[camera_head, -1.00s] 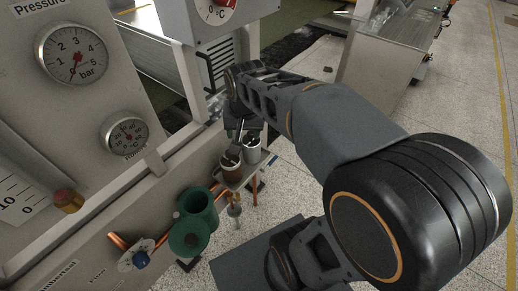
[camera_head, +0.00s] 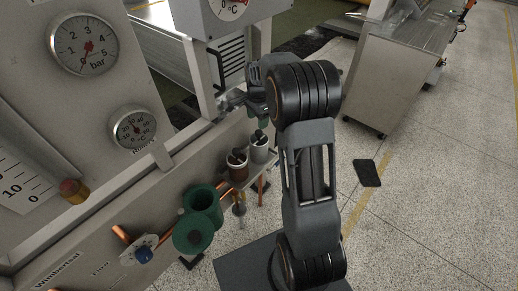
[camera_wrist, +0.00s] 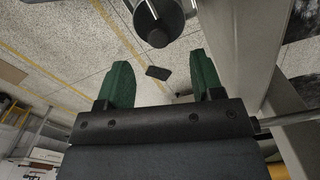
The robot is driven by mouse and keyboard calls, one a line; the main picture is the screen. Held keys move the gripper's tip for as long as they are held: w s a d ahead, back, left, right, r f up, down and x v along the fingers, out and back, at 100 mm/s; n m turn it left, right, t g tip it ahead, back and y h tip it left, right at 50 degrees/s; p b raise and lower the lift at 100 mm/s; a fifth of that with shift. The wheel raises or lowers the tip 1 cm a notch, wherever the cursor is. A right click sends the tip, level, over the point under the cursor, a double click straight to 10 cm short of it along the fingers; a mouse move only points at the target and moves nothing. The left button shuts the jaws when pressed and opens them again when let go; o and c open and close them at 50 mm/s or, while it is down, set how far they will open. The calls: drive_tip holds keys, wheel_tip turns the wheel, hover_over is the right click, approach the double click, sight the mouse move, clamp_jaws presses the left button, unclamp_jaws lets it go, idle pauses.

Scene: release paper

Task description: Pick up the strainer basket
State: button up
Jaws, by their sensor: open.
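I cannot tell for sure which object is the strainer basket. A brown cup (camera_head: 237,171) and a pale grey cup (camera_head: 259,152), each with a dark piece at its top, stand on a small ledge beside the panel.
A green cylinder (camera_head: 203,200) and a green round part (camera_head: 193,235) are mounted at the panel's lower edge, near copper pipes. The panel with gauges (camera_head: 84,44) fills the left. A metal cabinet (camera_head: 385,88) stands at right. A dark flat piece (camera_head: 367,172) lies on open floor.

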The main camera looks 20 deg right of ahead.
sight(259, 132)
drive_tip(key=shift+d+f, duration=0.1)
drive_tip(key=shift+f, duration=3.5)
clamp_jaws()
